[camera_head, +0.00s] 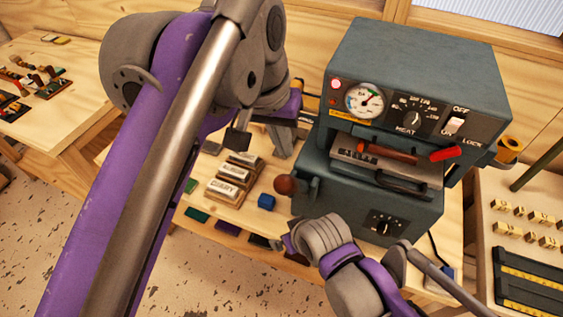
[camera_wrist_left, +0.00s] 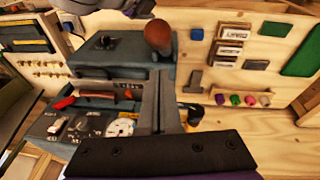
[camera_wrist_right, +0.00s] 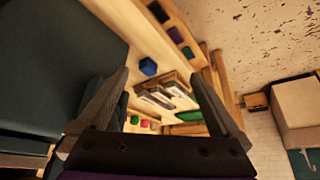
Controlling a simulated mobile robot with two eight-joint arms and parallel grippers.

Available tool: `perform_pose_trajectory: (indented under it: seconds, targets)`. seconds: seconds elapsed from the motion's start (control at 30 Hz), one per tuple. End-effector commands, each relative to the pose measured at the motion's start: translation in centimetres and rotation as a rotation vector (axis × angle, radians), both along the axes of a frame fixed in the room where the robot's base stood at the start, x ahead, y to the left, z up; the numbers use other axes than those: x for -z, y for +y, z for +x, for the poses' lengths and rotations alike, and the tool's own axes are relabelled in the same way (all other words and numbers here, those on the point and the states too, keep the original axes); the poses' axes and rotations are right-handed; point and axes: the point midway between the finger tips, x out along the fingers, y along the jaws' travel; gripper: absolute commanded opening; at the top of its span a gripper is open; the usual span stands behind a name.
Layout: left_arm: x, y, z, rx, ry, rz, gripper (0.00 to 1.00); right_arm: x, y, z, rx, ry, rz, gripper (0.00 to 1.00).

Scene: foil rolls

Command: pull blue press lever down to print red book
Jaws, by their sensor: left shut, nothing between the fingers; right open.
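The blue-grey press (camera_head: 410,75) stands on the bench with a gauge and a heat knob on its front. Its lever ends in a brown ball knob (camera_head: 285,185), low at the press's left front corner; the knob also shows in the left wrist view (camera_wrist_left: 158,36). A brown-red piece (camera_head: 388,150) lies in the press opening; I cannot tell whether it is the book. My left gripper (camera_wrist_left: 160,72) is shut and empty beside the press, its fingers pointing towards the knob. My right gripper (camera_wrist_right: 158,75) is open and empty, low in front of the press.
Stamp blocks (camera_head: 232,175) and a small blue cube (camera_head: 266,202) lie left of the press. Brass letters (camera_head: 519,211) and a black tray (camera_head: 530,283) lie on the bench to the right. A side table (camera_head: 40,125) with tools stands at far left.

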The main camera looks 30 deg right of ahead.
Motion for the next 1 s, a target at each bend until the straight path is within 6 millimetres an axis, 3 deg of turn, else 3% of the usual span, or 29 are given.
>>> perform_pose_trajectory:
  seconds: [0.23,1.0]
  targets:
    - [2.3,1.0,-1.4,0.001,-0.001,0.001,0.00,0.3,0.0,-0.1,0.000,0.003,0.000,1.00]
    - [3.3,0.7,-2.4,0.003,-0.028,-0.032,0.00,0.9,0.0,-0.4,0.000,0.007,0.000,1.00]
